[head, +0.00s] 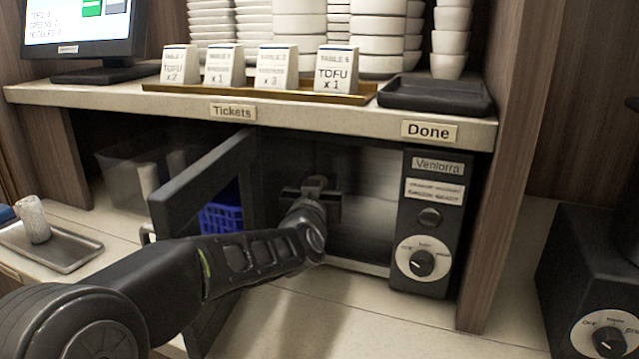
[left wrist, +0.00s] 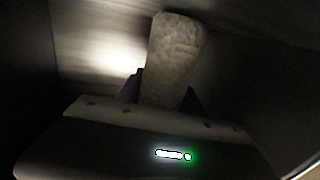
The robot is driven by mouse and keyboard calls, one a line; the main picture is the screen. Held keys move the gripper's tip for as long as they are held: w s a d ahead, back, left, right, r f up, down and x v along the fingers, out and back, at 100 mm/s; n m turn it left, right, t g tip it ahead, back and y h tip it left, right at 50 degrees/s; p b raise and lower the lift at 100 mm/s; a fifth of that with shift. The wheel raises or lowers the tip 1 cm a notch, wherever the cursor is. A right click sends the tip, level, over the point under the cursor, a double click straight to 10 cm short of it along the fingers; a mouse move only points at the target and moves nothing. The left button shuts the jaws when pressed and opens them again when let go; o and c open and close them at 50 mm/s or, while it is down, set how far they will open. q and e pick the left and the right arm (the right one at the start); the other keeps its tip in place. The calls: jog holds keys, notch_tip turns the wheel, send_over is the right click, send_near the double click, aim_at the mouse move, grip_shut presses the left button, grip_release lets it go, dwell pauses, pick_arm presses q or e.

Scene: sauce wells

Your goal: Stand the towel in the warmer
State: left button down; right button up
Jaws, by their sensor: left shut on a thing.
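The warmer (head: 428,225) is a dark box under the shelf, with a control panel and knob at its right and its door (head: 205,180) swung open to the left. My left gripper (head: 316,190) reaches into the warmer's opening. In the left wrist view a pale rolled towel (left wrist: 175,62) is held between the fingers of my left gripper (left wrist: 165,98), inside a dim space with a bright patch on the wall. In the head view the towel is mostly hidden by my gripper. Whether it touches the warmer floor cannot be told. My right gripper is not in view.
A metal tray (head: 72,262) with another rolled towel (head: 33,218) stands at the left. A blue basket (head: 221,218) shows behind the door. Ticket stands (head: 336,70), a black tray (head: 436,96) and stacked bowls are on the shelf above. A second appliance (head: 590,270) stands at the right.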

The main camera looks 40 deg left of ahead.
pick_arm(q)
jog(key=c, duration=1.2)
grip_release()
jog(key=shift+f, duration=0.15)
jog(key=shift+c, duration=0.2)
jog(key=o, duration=0.5)
jog(key=shift+r, duration=0.2)
jog(key=v, duration=1)
jog(key=shift+s+d+r+p, duration=0.1)
jog(key=shift+s+d+p, duration=0.2)
jog(key=shift+p, duration=0.1)
jog(key=shift+s+d, duration=0.25)
jog(key=shift+s, duration=0.3)
